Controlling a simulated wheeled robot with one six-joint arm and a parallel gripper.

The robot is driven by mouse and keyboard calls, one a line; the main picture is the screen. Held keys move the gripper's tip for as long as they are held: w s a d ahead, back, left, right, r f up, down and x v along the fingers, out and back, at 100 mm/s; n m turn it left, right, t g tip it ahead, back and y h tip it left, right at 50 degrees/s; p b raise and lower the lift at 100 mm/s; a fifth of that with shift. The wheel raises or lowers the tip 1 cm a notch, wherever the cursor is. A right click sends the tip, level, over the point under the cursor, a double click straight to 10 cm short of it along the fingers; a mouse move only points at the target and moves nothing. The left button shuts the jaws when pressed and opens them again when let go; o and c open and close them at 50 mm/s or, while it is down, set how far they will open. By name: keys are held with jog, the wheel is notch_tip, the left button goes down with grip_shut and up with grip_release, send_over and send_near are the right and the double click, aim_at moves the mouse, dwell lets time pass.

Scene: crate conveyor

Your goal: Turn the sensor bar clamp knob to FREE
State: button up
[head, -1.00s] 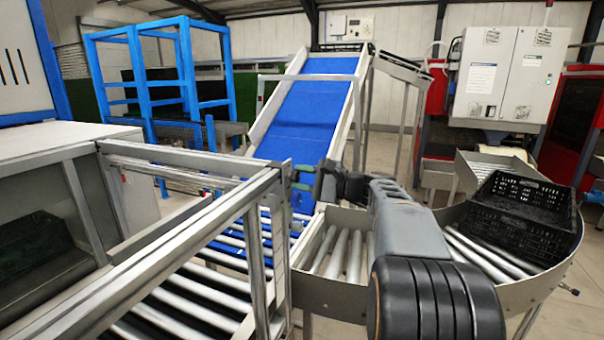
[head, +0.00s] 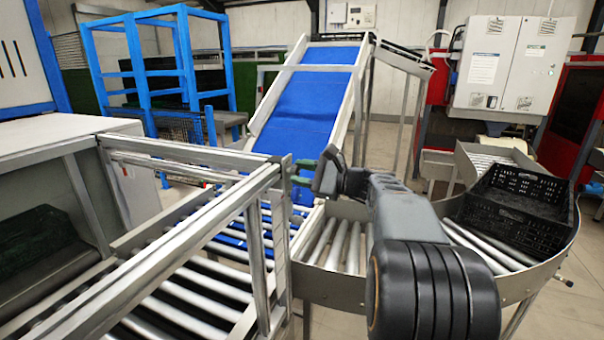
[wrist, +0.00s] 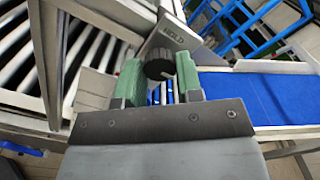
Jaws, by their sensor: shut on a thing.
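The dark round clamp knob (wrist: 159,64) is in the upper middle of the wrist view, in front of a grey plate (wrist: 171,38) lettered HOLD. The plate is tilted in that view. My gripper (wrist: 159,82) has green finger pads on both sides of the knob and is shut on it. In the head view my gripper (head: 302,173) reaches left to the corner post of the metal frame. The knob is too small and covered to make out there. I cannot read a FREE mark or tell which way the knob points.
The metal frame (head: 275,240) stands over rollers at the left. A blue belt incline (head: 305,95) rises behind my gripper. A black crate (head: 515,205) sits on the curved roller track at the right. Blue railings (head: 185,60) stand at the back left.

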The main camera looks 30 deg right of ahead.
jog(key=o, duration=0.9)
jog(key=b+v, duration=0.3)
jog(key=v, duration=1)
jog(key=shift+s+d, duration=0.25)
jog(key=shift+d, duration=0.05)
